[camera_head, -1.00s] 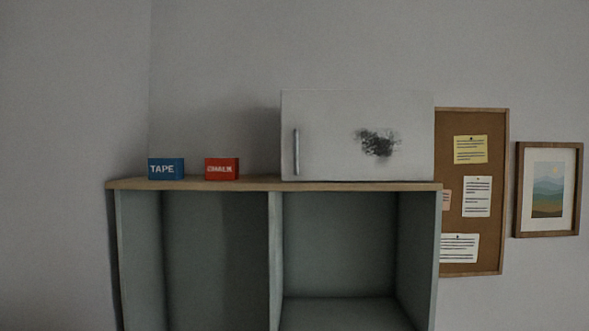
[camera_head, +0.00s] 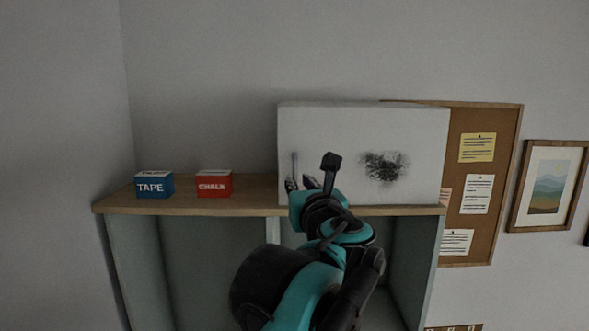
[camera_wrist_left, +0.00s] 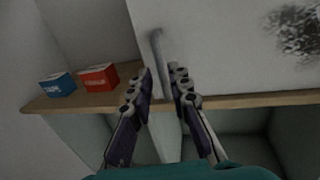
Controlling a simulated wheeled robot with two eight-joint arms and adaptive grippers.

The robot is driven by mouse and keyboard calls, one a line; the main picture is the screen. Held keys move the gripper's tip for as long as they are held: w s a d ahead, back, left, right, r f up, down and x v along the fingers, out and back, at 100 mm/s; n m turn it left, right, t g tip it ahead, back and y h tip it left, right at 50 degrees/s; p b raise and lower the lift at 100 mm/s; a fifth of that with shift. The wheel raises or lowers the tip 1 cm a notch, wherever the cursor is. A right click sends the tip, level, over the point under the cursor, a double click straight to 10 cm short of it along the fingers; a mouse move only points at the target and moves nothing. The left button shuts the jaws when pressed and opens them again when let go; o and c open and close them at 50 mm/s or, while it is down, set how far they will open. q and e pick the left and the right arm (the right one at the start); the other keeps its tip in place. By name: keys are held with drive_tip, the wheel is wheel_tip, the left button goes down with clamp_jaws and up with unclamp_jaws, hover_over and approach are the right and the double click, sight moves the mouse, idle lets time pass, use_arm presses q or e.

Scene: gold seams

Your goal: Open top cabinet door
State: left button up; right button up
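The white top cabinet (camera_head: 340,135) stands on the shelf unit's wooden top with its door shut. The door has a dark smudge (camera_head: 384,167) and an upright grey bar handle (camera_head: 294,164) near its left edge. My left gripper (camera_head: 301,185) is in front of the door at the handle's lower end. In the left wrist view, the gripper (camera_wrist_left: 162,73) is open, and the handle (camera_wrist_left: 159,48) shows in line with the gap between its fingers. I cannot tell whether a finger touches it. The handle's lower end is partly hidden in the head view. My right gripper is not in view.
A blue TAPE box (camera_head: 153,186) and a red CHALK box (camera_head: 213,185) sit left of the cabinet on the wooden top (camera_head: 255,195). Open shelf compartments lie below. A cork board (camera_head: 490,150) and a framed picture (camera_head: 547,190) hang to the right.

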sight(296, 177)
use_arm(q)
drive_tip(key=w, duration=0.3)
drive_tip(key=w+a+p, duration=0.1)
drive_tip(key=w, duration=0.1)
drive_tip(key=shift+w, duration=0.2)
drive_tip(key=shift+s, duration=0.15)
drive_tip(key=shift+c, duration=0.2)
clamp_jaws()
